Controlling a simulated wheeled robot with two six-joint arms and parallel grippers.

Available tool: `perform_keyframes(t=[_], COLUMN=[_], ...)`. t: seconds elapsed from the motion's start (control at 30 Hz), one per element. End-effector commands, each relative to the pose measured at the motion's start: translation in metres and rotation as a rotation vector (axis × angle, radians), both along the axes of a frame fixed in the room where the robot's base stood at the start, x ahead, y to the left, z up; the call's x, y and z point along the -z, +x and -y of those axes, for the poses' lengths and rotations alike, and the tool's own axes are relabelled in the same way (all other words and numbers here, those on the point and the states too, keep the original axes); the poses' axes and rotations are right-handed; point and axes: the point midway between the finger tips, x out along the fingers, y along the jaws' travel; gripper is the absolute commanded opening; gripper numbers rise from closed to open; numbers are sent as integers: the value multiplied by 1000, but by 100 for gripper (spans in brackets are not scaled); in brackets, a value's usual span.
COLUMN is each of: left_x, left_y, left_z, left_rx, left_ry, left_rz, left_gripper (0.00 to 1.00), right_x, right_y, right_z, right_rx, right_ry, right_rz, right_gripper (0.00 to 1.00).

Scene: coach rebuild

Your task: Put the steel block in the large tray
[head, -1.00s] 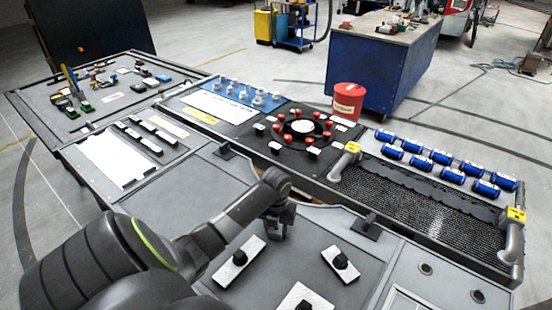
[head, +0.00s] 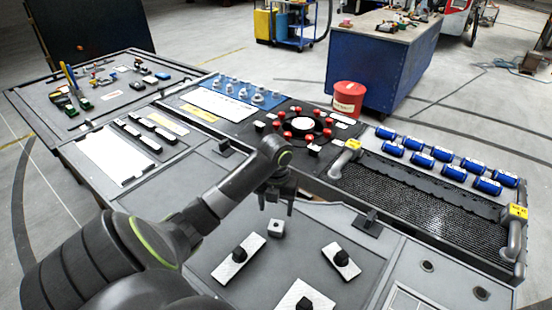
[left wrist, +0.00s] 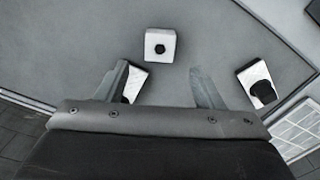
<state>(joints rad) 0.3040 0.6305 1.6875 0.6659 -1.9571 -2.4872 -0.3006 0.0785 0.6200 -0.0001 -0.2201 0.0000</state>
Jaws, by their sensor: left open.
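The steel block (head: 276,228) is a small grey cube with a dark round hole. It sits on the grey work surface behind the white plates with black knobs. It also shows in the left wrist view (left wrist: 161,45), ahead of the fingertips and apart from them. My left gripper (head: 276,207) is open and empty, above and behind the block in the head view. Its two spread fingers show in the left wrist view (left wrist: 161,88). I cannot tell for certain which area is the large tray; a wide mesh-floored tray (head: 430,212) lies at the right. My right gripper is out of view.
White plates with black knobs (head: 238,258) (head: 342,261) stand in front of the block. Several blue cylinders (head: 445,155) line the back right. A ring of red knobs (head: 303,125) is at the back middle. Bare surface (head: 310,225) lies right of the block.

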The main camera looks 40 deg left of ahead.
Motion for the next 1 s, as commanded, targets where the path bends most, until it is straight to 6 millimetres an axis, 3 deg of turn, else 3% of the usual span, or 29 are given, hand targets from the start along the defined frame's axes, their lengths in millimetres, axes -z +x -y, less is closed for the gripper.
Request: perform_keyframes(t=[0.07,0.1,0.23,1.0], left_x=[-14,-24,-34,-36], left_y=[0,0,0,0], left_z=[-1,0,0,0], left_rx=[1,1,0,-1], left_ry=[4,1,0,0], left_rz=[3,3,0,-1], left_gripper=[62,62,62,62], right_x=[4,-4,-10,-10], right_y=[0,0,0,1], right_z=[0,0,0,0], right_rx=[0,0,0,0], right_ry=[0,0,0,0], right_rz=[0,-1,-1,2], right_gripper=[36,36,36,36])
